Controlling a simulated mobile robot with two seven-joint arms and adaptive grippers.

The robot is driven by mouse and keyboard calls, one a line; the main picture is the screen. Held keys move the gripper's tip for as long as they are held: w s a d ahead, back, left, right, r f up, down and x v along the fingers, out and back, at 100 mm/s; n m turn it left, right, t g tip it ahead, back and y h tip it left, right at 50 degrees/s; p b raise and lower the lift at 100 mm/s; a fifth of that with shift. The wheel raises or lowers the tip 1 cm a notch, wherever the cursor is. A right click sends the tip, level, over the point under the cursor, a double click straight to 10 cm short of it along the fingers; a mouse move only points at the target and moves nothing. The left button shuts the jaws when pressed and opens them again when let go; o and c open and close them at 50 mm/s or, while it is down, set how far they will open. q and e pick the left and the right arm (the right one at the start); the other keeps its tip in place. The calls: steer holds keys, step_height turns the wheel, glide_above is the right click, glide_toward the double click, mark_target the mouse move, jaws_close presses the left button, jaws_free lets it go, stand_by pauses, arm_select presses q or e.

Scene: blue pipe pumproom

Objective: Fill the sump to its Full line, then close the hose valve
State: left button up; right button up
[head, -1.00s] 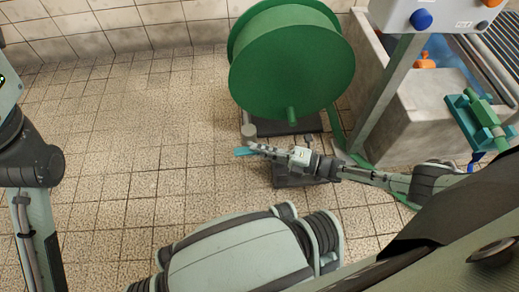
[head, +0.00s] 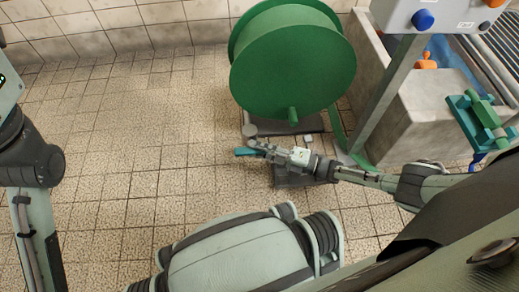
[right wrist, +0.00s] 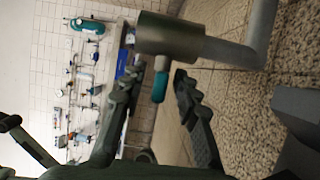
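A grey metal pipe end (head: 250,130) with a teal lever (head: 245,152) stands near the floor in front of the green hose reel (head: 300,70). My right gripper (head: 264,149) is at the lever. In the right wrist view the grey cylinder (right wrist: 169,39) shows close up, and the lever (right wrist: 158,87) hangs between the spread fingers. Contact cannot be told. The concrete sump (head: 425,125) is at the right, with blue water (head: 440,50) and an orange float (head: 426,61) inside. The Full line cannot be made out. My left arm shows at the left edge, its gripper out of view.
A grey control box (head: 440,14) with a blue knob (head: 422,19) stands on a post by the sump. A teal-green fitting (head: 478,118) sits on the sump's right side. Green hose (head: 350,140) runs down beside the reel. The tiled floor at left is clear.

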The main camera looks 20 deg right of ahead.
steer(key=shift+s, duration=0.1)
steer(key=v, duration=1.2)
steer(key=shift+d, duration=0.15)
